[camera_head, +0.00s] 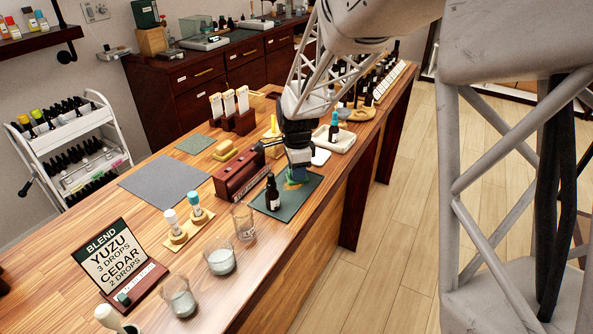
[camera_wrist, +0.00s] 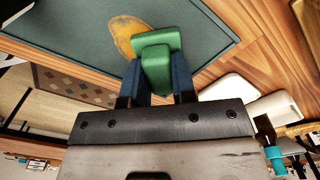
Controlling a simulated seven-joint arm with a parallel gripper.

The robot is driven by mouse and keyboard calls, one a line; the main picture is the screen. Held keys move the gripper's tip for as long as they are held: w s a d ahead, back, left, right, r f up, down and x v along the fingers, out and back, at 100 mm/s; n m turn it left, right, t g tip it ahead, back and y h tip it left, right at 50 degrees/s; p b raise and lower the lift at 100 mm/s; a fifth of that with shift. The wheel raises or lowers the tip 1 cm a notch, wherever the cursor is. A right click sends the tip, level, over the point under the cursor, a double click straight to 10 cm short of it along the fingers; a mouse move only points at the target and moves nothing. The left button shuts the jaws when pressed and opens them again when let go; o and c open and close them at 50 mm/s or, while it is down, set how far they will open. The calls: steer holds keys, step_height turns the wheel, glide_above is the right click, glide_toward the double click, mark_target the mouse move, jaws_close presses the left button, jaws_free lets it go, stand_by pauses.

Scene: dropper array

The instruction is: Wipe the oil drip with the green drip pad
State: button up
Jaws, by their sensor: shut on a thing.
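My gripper (camera_head: 298,160) is over the dark green mat (camera_head: 268,203) on the wooden counter. In the wrist view my gripper (camera_wrist: 158,80) is shut on the green drip pad (camera_wrist: 155,52), between its two blue-black fingers. The oil drip (camera_wrist: 124,36) is an orange-brown patch on the mat, beside and partly behind the pad. The pad is at the patch's edge; I cannot tell whether it touches the mat. In the head view the pad (camera_head: 294,184) shows below my fingers, with an orange bit of the patch near it.
A dark dropper bottle (camera_head: 272,193) stands on the mat left of my gripper. A clear glass beaker (camera_head: 243,222) stands nearby. A dark red rack (camera_head: 238,176) is behind. A pale tray (camera_head: 333,141) with a teal-topped bottle (camera_head: 334,127) is to the right. The grey mat (camera_head: 165,187) is clear.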

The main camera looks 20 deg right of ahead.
mark_target(286, 192)
steer(key=shift+s+a, duration=2.2)
steer(key=shift+s, duration=0.05)
step_height(286, 192, up, 8)
steer(key=shift+d, duration=0.15)
steer(key=d+n, duration=0.2)
steer(key=d, duration=0.1)
steer(key=s+d+f+n, duration=0.1)
steer(key=d+n, duration=0.1)
steer(key=d, duration=0.1)
steer(key=d+f+n, duration=0.1)
steer(key=d+n, duration=0.2)
steer(key=shift+s+f, duration=0.1)
steer(key=shift+s, duration=0.25)
steer(key=shift+s+d+f+n, duration=0.15)
steer(key=shift+s+d+n, duration=0.05)
steer(key=shift+d+n, duration=0.3)
steer(key=shift+s+d+f+n, duration=0.1)
steer(key=shift+s+d+n, duration=0.05)
steer(key=shift+d+n, duration=0.35)
steer(key=shift+w, duration=0.1)
steer(key=w, duration=0.5)
steer(key=w+d+f, duration=0.1)
steer(key=w, duration=0.4)
steer(key=w+d, duration=0.1)
steer(key=w, duration=0.4)
steer(key=shift+w+d+f, duration=0.1)
steer(key=shift+w+f, duration=0.15)
steer(key=shift+w, duration=0.1)
